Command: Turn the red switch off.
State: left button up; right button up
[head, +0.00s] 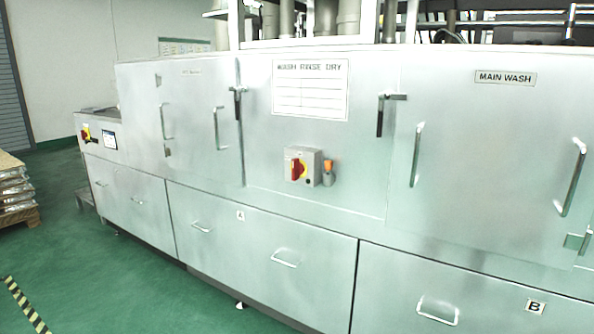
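An orange-topped part (328,168) is mounted just right of the box. A second red and yellow switch (86,133) is on the machine's low far-left end, beside a small screen (109,140). Neither of my grippers is in view.
The machine has a lower row of drawers (255,250) and upper doors with bar handles (416,155). A loaded pallet (18,217) stands at the left. The green floor (110,280) in front is clear, with a black-yellow stripe (25,305).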

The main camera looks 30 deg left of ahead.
aim_at(298, 168)
jog(key=k, duration=0.95)
jog(key=u, duration=1.8)
jog(key=i, duration=2.9)
jog(key=z, duration=0.95)
